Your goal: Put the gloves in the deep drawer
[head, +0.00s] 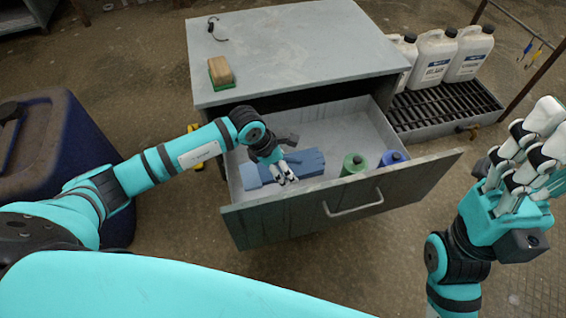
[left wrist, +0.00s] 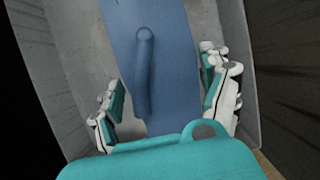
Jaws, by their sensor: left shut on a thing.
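The blue gloves (head: 308,161) lie in the open drawer (head: 237,221), along its left part, with a lighter blue cuff end at the left. My left gripper (head: 286,178) is down inside the drawer at the gloves, shut on them. In the left wrist view the gloves (left wrist: 165,60) run between the two fingers, and the teal palm hides their near end. My right gripper (head: 530,145) is raised at the right edge, away from the drawer, empty, with its fingers apart.
A green spool (head: 354,164) and a blue spool (head: 392,158) stand in the drawer to the right. A sponge-like block (head: 220,70) sits on the cabinet top (head: 300,45). White jugs (head: 433,57) stand on a grate (head: 445,104) at right. A dark blue bin (head: 60,150) is at left.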

